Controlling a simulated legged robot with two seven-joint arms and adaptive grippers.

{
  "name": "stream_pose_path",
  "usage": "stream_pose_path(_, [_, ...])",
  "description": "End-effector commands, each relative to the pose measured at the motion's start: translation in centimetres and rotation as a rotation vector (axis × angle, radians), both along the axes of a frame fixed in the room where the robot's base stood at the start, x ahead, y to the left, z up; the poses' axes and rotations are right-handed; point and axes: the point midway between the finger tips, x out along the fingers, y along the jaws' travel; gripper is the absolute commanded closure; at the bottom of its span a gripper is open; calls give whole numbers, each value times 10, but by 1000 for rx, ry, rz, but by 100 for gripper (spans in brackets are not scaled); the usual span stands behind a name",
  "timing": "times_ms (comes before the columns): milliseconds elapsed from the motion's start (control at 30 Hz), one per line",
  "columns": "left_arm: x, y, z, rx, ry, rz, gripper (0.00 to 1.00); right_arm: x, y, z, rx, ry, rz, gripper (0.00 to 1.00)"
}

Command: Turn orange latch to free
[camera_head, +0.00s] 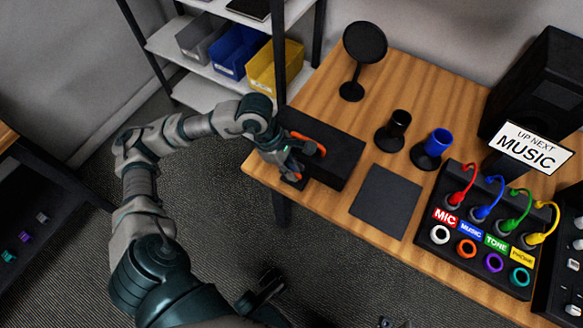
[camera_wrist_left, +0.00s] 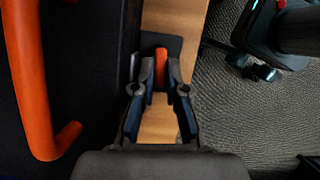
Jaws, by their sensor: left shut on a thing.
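A black box (camera_head: 335,158) lies on the left end of the wooden table, with an orange handle (camera_head: 309,143) along its left part. The handle is large at the left of the left wrist view (camera_wrist_left: 32,85). The small orange latch (camera_wrist_left: 161,56) stands between my left fingertips, on a dark plate beside the box; in the head view it is mostly hidden by the gripper. My left gripper (camera_wrist_left: 160,72) is shut on the latch, its two fingers on either side. It reaches the box's near left side in the head view (camera_head: 287,168). My right gripper is not clearly seen.
A dark square pad (camera_head: 386,201), two cup holders (camera_head: 390,137) (camera_head: 427,155) and a round stand (camera_head: 363,55) are on the table (camera_head: 322,199). A cable panel (camera_head: 431,249) with coloured plugs is at the right. Shelves with bins (camera_head: 238,52) stand behind the table.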

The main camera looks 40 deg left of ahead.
Motion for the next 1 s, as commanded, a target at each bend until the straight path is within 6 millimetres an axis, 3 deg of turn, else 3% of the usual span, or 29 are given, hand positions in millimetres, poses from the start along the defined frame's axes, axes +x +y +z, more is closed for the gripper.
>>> stream_pose_path(200, [3,2,2,2,-9,7,100,0,0,1,0,-1,0,60])
stream_pose_path(233, [3,2,2,2,-9,7,85,0,0,1,0,-1,0,60])
stream_pose_path(267, [2,2,2,2,-8,8,78,0,0,1,0,-1,0,60])
stream_pose_path(567, [1,3,5,2,-6,6,77,-1,0,2,3,-6,1,60])
stream_pose_path(667, [0,7,16,3,-8,7,77,-2,0,2,3,-5,1,60])
stream_pose_path(1000, [-10,33,85,1,-11,6,77,-2,-1,1,2,-4,0,60])
